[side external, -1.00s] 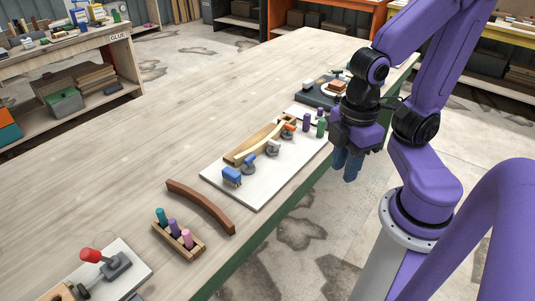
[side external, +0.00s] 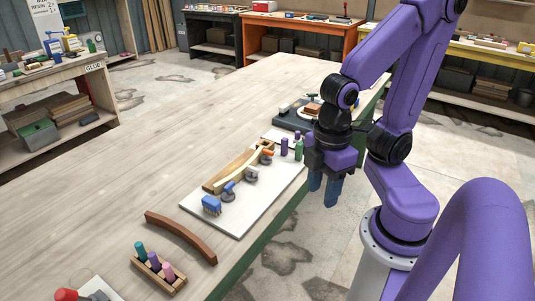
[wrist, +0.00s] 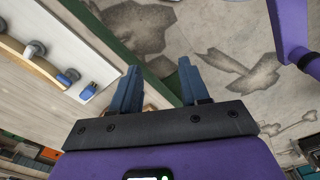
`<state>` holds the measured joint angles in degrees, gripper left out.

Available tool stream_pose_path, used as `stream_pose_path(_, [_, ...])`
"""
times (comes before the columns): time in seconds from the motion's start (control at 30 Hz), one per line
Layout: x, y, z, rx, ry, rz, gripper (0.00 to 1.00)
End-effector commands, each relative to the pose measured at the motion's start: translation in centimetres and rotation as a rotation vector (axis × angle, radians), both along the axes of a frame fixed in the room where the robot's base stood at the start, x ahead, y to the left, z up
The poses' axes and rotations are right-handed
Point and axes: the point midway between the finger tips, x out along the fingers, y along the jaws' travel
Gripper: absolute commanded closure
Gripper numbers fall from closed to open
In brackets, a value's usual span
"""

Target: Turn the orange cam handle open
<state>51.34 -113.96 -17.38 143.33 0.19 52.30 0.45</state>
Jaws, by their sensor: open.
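The orange cam handle (side external: 267,153) is at the far end of the white board (side external: 236,220) in the side view, close to a pale curved strip (side external: 254,158) and its wooden form (side external: 229,170). I cannot tell the handle's exact angle. My gripper (side external: 324,192) hangs to the right of the board, past the table edge and over the floor, apart from the handle. Its blue fingers point down and are spread, with nothing between them; they also show in the wrist view (wrist: 160,88). I cannot make out the orange handle in the wrist view.
A blue cam handle (side external: 228,188) and a blue brush-like block (side external: 211,204) are at the board's near end. Purple (side external: 284,147) and green (side external: 299,151) pegs stand between the orange handle and my gripper. A brown curved strip (side external: 182,236) lies nearer. The table's left side is clear.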

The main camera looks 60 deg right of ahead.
Motion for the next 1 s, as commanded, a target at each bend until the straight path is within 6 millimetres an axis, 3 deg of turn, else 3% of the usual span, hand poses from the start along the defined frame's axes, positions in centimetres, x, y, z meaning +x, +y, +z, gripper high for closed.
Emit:
stream_pose_path(0.17, [1.9, 0.2, 0.0, 0.021, 0.016, -0.220, 0.55])
stream_pose_path(0.57, [10.5, -1.0, -0.2, 0.124, 0.086, -1.206, 0.55])
stream_pose_path(0.77, [14.9, -3.2, -0.3, 0.185, 0.126, -1.706, 0.55])
stream_pose_path(1.0, [19.6, -7.4, -0.5, 0.276, 0.183, -2.308, 0.55])
